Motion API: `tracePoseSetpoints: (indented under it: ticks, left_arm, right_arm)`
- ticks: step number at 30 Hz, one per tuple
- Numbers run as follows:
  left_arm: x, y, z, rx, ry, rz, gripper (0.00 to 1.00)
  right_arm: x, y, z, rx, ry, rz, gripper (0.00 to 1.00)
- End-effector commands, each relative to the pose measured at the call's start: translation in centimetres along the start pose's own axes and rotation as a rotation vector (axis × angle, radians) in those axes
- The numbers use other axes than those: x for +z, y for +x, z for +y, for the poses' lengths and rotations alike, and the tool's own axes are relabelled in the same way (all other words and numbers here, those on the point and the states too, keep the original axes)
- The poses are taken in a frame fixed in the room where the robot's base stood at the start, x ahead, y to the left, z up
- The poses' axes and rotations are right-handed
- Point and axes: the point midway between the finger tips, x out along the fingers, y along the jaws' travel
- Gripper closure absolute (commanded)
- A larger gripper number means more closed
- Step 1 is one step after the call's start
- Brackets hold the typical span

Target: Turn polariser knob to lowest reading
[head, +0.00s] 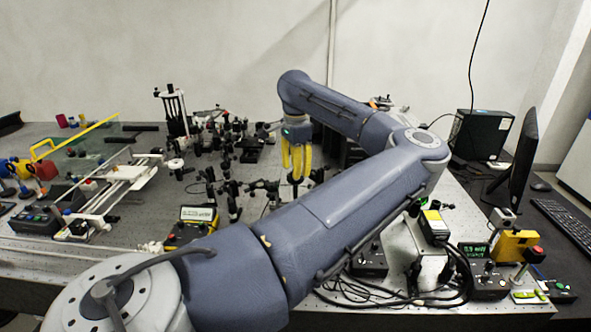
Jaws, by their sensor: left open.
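My left gripper (297,160) has yellow fingers and points down over the optics on the bench. Its fingers are open, and I see nothing held between them. Dark post-mounted optics (232,200) stand below and left of it. I cannot tell which of these mounts carries the polariser knob; my arm hides part of the bench here. A yellow-framed meter (198,214) with a lit display stands left of my arm, its digits too small to read. A box with a green display (474,250) stands at the right. My right gripper is out of view.
A white rail assembly (125,185) lies on the left of the bench. A black computer case (483,135), a monitor (522,165) and a keyboard (565,222) stand at the right. Cables (400,298) lie at the front right. My left arm crosses the foreground.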

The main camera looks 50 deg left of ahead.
Motion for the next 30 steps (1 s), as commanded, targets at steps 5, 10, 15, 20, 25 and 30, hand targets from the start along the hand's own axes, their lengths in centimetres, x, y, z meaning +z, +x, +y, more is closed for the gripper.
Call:
tracePoseSetpoints:
  ticks: [5, 10, 15, 20, 25, 30]
  left_arm:
    - [-0.01, 0.39, 0.01, 0.000, 0.000, 0.001, 0.61]
    - [-0.01, 0.41, 0.01, 0.000, 0.000, 0.000, 0.61]
    - [-0.01, 0.40, 0.01, 0.000, 0.000, 0.000, 0.69]
    - [-0.01, 0.40, 0.01, 0.000, 0.000, 0.000, 0.88]
    - [-0.02, 0.39, 0.01, 0.000, 0.000, 0.000, 1.00]
    - [-0.02, 0.39, 0.01, 0.000, 0.000, 0.000, 1.00]
  right_arm:
    - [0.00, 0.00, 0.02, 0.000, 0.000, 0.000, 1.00]
    - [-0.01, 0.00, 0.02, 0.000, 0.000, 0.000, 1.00]
    - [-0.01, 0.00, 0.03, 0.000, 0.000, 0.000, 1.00]
    - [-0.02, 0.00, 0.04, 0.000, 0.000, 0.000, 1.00]
    - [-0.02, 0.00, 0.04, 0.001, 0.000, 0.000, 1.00]
    - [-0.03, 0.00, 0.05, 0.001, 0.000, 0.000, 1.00]
